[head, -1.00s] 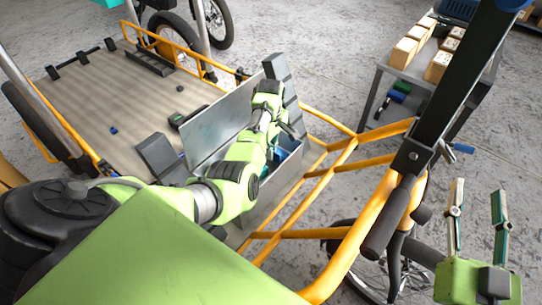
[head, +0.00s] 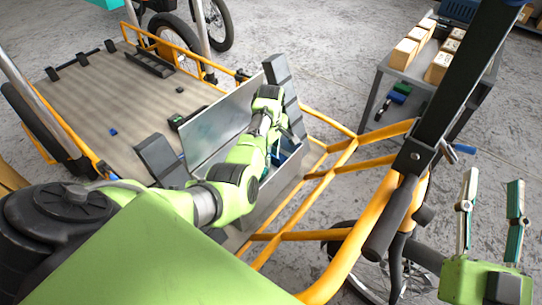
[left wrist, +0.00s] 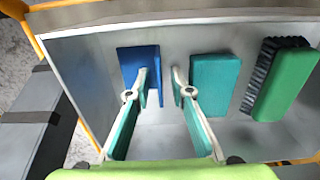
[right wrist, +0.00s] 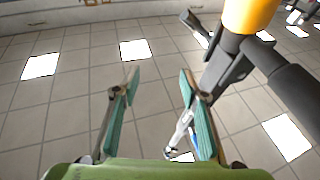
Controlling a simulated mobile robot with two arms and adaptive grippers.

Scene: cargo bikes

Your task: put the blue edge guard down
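The blue edge guard (left wrist: 138,56) lies inside the grey metal box (left wrist: 88,75) at its left end in the left wrist view. My left gripper (left wrist: 160,72) is open above it, with a gap between the fingers; the left finger covers part of the guard, and I cannot tell whether it touches. In the head view my left arm reaches into the box (head: 260,202), which hides most of its contents and the left fingertips.
In the box lie a teal block (left wrist: 215,82) and a green brush (left wrist: 285,85). Orange frame bars (head: 345,165) and a black handlebar grip (head: 390,215) lie between my arms. A cart (head: 385,75) with cartons stands behind.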

